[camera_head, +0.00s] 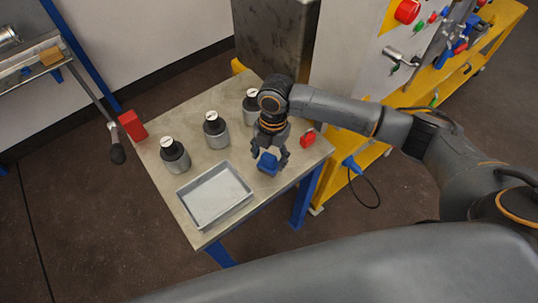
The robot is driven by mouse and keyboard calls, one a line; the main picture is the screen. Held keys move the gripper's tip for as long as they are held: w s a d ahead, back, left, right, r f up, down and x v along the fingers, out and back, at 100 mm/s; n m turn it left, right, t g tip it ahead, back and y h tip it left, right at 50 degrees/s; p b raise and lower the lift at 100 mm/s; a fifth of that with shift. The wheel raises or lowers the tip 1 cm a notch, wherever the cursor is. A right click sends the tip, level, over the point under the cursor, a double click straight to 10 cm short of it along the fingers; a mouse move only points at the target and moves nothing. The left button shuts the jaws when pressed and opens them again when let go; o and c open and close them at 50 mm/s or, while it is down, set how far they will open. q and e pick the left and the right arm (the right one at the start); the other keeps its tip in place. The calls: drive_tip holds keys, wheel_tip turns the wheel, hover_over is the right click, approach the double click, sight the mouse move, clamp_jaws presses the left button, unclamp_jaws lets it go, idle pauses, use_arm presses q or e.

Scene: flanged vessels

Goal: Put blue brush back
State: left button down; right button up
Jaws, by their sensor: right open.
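A small blue object (268,165), which I take to be the blue brush, is at the front right part of the table (240,203). Its bristles cannot be made out. My right gripper (270,157) points down over it. The fingers are open, one on each side of the blue object, and they hide part of it. Whether the fingers touch it cannot be told. My left gripper is not in view.
Dark-topped grey vessels (175,155) stand in a row along the table's back. An empty grey tray (248,197) lies at the front left. A red block (307,139) lies right of my gripper. Another red block (131,125) is at the left edge. A control panel (375,60) stands behind.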

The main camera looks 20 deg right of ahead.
drive_tip(key=shift+r, duration=0.1)
wheel_tip(320, 180, up, 12)
drive_tip(key=w+d+b, duration=0.1)
drive_tip(key=shift+b, duration=0.4)
